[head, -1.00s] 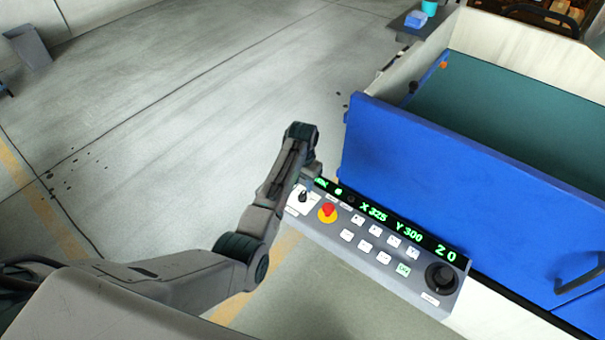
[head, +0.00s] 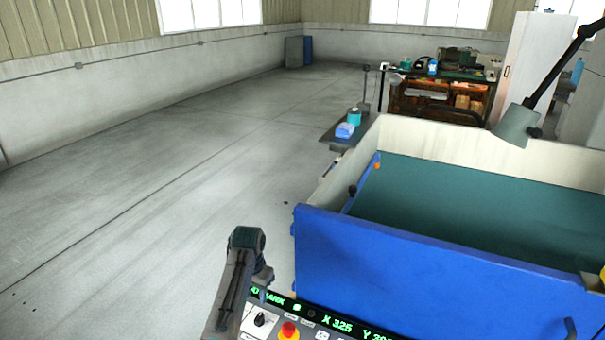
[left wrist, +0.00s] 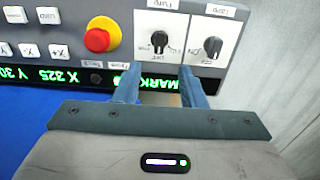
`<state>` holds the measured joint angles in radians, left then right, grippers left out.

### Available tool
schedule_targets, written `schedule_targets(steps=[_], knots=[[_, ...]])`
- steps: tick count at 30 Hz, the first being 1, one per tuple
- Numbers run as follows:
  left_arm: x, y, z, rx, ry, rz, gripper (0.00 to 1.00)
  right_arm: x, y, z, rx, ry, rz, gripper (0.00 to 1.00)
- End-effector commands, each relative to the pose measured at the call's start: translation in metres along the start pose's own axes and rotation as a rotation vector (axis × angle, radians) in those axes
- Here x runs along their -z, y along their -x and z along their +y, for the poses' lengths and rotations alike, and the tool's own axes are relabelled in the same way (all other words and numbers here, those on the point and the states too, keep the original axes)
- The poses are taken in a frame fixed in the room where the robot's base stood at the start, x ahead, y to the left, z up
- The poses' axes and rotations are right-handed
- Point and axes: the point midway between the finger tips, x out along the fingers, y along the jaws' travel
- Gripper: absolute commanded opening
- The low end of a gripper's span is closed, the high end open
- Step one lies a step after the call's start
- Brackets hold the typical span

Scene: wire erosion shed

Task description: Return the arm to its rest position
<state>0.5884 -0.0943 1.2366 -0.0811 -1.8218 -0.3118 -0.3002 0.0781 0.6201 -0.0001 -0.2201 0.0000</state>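My left gripper (head: 262,293) is at the upper left end of the control panel (head: 312,334), close to a black rotary knob (head: 260,320). In the left wrist view its two blue-grey fingers (left wrist: 160,74) are apart, with nothing between them but the panel behind. The black knob (left wrist: 159,41) on its white plate lies just beyond the fingertips; touching cannot be told. A second knob (left wrist: 212,46) sits beside it. The red mushroom button (head: 289,330) is to the right of the gripper. My right gripper is not in view.
A blue-fronted machine tank (head: 420,265) fills the right, with a lamp (head: 516,125) above it. A small shelf (head: 330,138) holds a blue box and a turquoise cup. A workbench (head: 440,95) stands at the back. The floor on the left (head: 150,190) is clear.

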Motion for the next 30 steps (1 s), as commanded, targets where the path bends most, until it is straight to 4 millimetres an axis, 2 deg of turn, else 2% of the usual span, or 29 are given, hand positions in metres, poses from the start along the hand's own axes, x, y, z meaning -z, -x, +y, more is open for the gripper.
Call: schedule_targets(steps=[5, 9, 15, 21, 24, 30], knots=[[-0.043, -0.029, -0.003, 0.015, 0.050, 0.023, 0.37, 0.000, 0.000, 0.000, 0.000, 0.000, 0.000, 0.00], [-0.101, -0.053, -0.004, 0.041, 0.111, 0.061, 0.37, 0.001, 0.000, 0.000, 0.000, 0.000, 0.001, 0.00], [-0.189, -0.068, 0.002, 0.081, 0.180, 0.119, 0.37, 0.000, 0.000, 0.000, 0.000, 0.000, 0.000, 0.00], [-0.275, -0.057, 0.016, 0.118, 0.226, 0.179, 0.37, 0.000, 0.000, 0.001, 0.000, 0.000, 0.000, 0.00], [-0.309, -0.046, 0.024, 0.129, 0.239, 0.207, 0.37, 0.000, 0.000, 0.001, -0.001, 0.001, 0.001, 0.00], [-0.350, -0.025, 0.037, 0.138, 0.251, 0.245, 0.37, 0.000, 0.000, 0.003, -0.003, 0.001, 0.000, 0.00]])
